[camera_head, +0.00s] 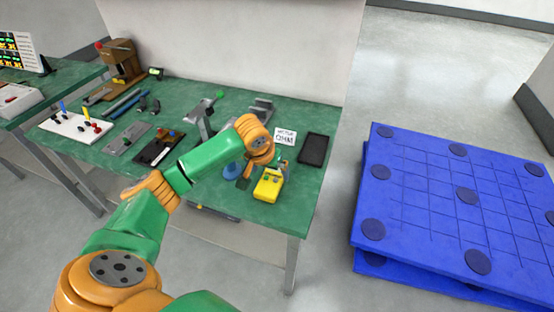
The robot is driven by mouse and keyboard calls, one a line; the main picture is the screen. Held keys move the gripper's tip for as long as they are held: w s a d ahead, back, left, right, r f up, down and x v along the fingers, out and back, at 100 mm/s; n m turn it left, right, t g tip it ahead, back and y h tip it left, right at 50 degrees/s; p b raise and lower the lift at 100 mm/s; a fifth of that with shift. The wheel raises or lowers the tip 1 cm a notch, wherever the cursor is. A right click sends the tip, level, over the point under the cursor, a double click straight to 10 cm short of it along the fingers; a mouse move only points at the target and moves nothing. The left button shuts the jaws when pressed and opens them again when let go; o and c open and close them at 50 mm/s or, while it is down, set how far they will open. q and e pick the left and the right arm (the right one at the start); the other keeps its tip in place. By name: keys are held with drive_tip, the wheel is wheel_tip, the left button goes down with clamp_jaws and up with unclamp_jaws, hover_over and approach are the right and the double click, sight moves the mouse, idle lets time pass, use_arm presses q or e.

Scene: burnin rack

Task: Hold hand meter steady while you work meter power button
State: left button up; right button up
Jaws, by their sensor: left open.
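The yellow hand meter (268,187) lies near the front right edge of the green workbench (311,190). Its power button is too small to make out. My left arm comes in from the lower left, and its wrist is above the bench just left of and behind the meter. My left gripper (254,172) is open, close to the meter's far left side, and partly hidden by the wrist. I cannot tell whether it touches the meter. My right gripper is not in view.
A small white sign (286,136) and a dark tray (314,150) are behind the meter. Several tools and a white board (72,128) with knobs fill the bench's left side. A blue pallet (430,200) stands on the floor to the right, with a floor gap between.

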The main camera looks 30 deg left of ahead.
sight(271, 180)
use_arm(q)
drive_tip(key=f, duration=0.2)
drive_tip(key=shift+s+a+f, duration=0.15)
drive_tip(key=shift+s+f, duration=0.05)
drive_tip(key=shift+f, duration=0.15)
drive_tip(key=shift+x, duration=1.1)
drive_tip(key=shift+w+f, duration=0.25)
drive_tip(key=shift+w, duration=0.15)
drive_tip(key=shift+s+r, duration=0.1)
drive_tip(key=shift+s, duration=0.05)
drive_tip(key=shift+c, duration=1.3)
drive_tip(key=c, duration=1.1)
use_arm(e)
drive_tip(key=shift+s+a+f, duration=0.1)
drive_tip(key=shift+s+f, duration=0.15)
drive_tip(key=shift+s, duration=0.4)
use_arm(q)
drive_tip(key=shift+c, duration=0.2)
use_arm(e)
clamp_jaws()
